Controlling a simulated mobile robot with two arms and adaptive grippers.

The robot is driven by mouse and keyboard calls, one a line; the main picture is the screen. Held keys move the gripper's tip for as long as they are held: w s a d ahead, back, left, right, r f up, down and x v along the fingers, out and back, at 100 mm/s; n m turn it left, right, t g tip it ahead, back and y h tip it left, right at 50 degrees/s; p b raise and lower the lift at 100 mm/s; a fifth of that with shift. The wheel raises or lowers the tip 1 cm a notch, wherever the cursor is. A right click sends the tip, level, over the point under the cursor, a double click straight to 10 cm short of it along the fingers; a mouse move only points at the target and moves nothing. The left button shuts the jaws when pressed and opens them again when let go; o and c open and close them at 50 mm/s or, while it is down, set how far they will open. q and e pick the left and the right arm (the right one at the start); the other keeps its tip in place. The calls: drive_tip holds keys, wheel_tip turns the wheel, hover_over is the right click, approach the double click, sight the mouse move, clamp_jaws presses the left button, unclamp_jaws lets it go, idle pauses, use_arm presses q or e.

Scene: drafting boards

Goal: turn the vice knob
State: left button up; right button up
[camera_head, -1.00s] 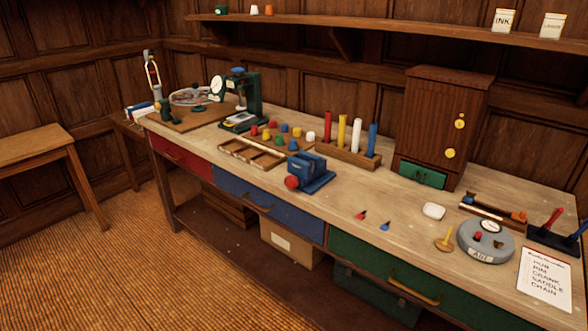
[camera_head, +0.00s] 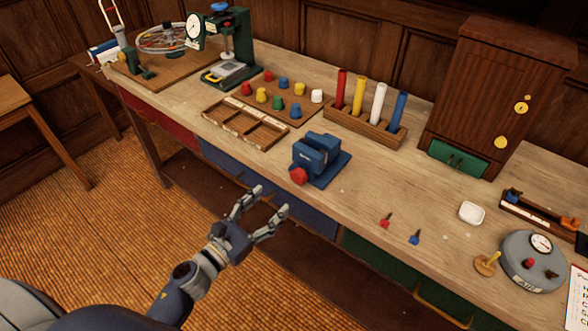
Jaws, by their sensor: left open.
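The blue vice (camera_head: 322,157) stands near the front edge of the bench. Its red knob (camera_head: 298,175) faces the front, toward the bench edge. My left gripper (camera_head: 266,207) is open and empty, with its fingers spread. It is in front of the bench, over the blue drawer in the picture, below and to the left of the knob and apart from it. My right gripper is not in view.
A divided wooden tray (camera_head: 246,131) and several coloured pegs lie left of the vice. A rack (camera_head: 364,126) of coloured tubes stands behind it. The bench top (camera_head: 385,185) right of the vice is mostly clear, with small red and blue pieces near the edge.

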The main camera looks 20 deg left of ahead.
sight(296, 179)
use_arm(q)
drive_tip(key=p+x, duration=0.2)
drive_tip(key=x, duration=0.6)
drive_tip(key=shift+w+d, duration=0.1)
drive_tip(key=shift+w, duration=0.1)
drive_tip(key=shift+w+d+p, duration=0.25)
drive_tip(key=shift+w+p, duration=0.1)
drive_tip(key=shift+w, duration=0.35)
drive_tip(key=c, duration=1.1)
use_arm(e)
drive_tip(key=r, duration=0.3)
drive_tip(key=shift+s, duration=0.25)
